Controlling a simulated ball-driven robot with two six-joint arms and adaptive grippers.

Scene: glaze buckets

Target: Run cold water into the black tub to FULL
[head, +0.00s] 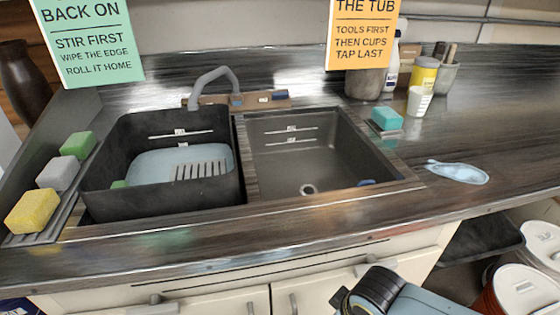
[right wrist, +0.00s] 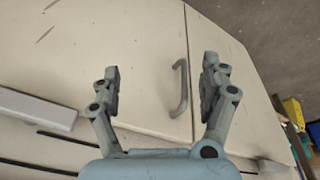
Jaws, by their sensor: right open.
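The black tub (head: 103,190) stands in the left sink bay. A pale blue-grey, flat shape with a slatted patch (head: 185,162) lies low inside it; I cannot tell whether it is water or a solid piece. A white label and line mark the tub's back wall. The grey tap (head: 212,76) arches over the tub's back edge; no stream shows. A ledge (head: 238,101) at its base carries small dark and blue parts. My right gripper (right wrist: 161,67) is open in front of a cabinet door, with a door handle (right wrist: 181,88) beyond its fingers. My left gripper is out of view.
The right basin (head: 320,160) is empty of water, with a drain and a small blue item. Sponges (head: 58,174) line the left rack. A teal sponge (head: 386,118), cups and bottles stand right. Lidded buckets (head: 525,290) stand lower right.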

